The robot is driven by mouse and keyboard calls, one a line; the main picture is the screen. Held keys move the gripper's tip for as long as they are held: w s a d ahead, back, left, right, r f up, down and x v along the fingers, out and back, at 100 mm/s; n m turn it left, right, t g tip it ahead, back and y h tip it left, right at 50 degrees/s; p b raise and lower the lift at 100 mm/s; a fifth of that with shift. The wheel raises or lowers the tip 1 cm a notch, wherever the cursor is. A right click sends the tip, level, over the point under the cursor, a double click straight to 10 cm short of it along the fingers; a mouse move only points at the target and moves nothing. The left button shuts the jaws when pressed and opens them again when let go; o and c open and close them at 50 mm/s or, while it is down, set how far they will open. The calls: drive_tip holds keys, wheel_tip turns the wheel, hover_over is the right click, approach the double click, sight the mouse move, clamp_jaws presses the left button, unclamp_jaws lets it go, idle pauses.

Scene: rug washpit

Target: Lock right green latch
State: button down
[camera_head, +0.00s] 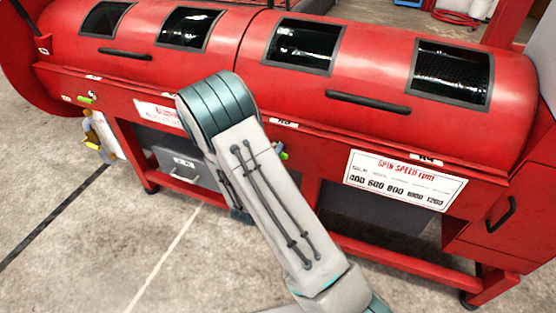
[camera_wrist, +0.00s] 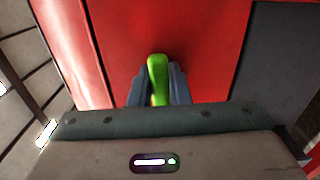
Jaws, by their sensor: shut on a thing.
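A green latch handle (camera_wrist: 158,72) stands upright between the two grey fingers of my gripper (camera_wrist: 159,88) in the wrist view. The fingers are closed on it from both sides, against a red panel. In the head view a small part of this right green latch (camera_head: 282,154) shows just past the right edge of my arm. My arm hides the gripper and the rest of the latch there. A second green latch (camera_head: 86,99) is at the far left of the red machine and lies roughly sideways.
The long red machine (camera_head: 200,55) has lids with dark windows and black handles (camera_head: 368,101). A spin speed sign (camera_head: 405,181) is on its right front. A grey box (camera_head: 186,165) sits underneath. Concrete floor is open in front at the left.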

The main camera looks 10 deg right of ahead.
drive_tip(key=shift+m, duration=0.3)
idle(0.4)
drive_tip(key=c, duration=1.4)
unclamp_jaws()
drive_tip(key=shift+o, duration=0.2)
drive_tip(key=v, duration=1.4)
